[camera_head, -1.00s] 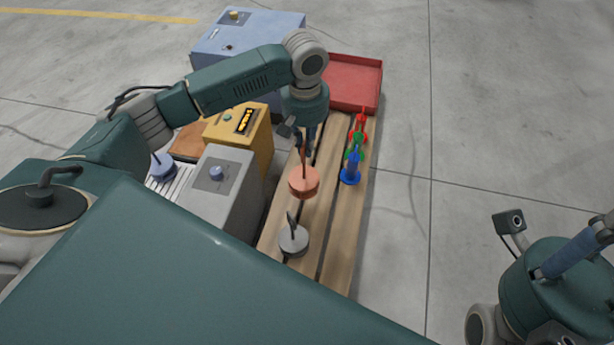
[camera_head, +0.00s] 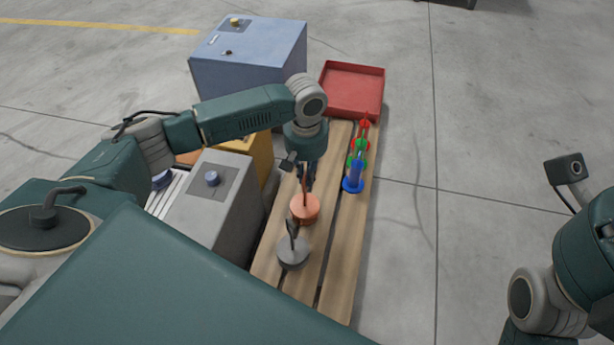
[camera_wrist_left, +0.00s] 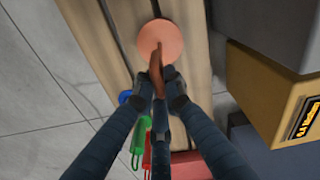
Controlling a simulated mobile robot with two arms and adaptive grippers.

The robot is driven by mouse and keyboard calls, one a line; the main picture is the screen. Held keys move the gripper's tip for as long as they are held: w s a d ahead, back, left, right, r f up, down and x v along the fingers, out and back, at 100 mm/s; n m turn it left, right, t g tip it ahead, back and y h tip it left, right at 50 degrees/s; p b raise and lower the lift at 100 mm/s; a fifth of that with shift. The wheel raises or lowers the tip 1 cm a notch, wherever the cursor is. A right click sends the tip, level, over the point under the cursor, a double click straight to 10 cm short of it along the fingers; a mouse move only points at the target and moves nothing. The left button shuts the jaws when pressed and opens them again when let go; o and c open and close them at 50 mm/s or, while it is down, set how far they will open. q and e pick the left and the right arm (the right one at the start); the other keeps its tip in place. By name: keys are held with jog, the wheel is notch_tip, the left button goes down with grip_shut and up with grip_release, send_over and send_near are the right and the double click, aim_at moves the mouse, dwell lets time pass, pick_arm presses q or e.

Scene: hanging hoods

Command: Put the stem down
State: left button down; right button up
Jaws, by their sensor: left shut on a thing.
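A copper-coloured stem on a round disc (camera_head: 305,209) is over the wooden slats (camera_head: 338,245) in the head view. My left gripper (camera_head: 304,176) is above the disc and shut on the thin upright part. In the left wrist view the fingers (camera_wrist_left: 163,90) close around this stem, with its disc (camera_wrist_left: 160,41) beyond the fingertips. I cannot tell whether the disc touches the slats. A grey disc with a dark upright piece (camera_head: 293,252) stands just nearer to me. My right gripper is out of view.
A red tray (camera_head: 352,111) is at the far end. Grey (camera_head: 207,205) and blue (camera_head: 250,60) boxes flank the left.

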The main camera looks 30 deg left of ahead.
pick_arm(q)
jog(key=c, duration=1.8)
grip_release()
jog(key=shift+f, duration=0.1)
jog(key=shift+c, duration=0.2)
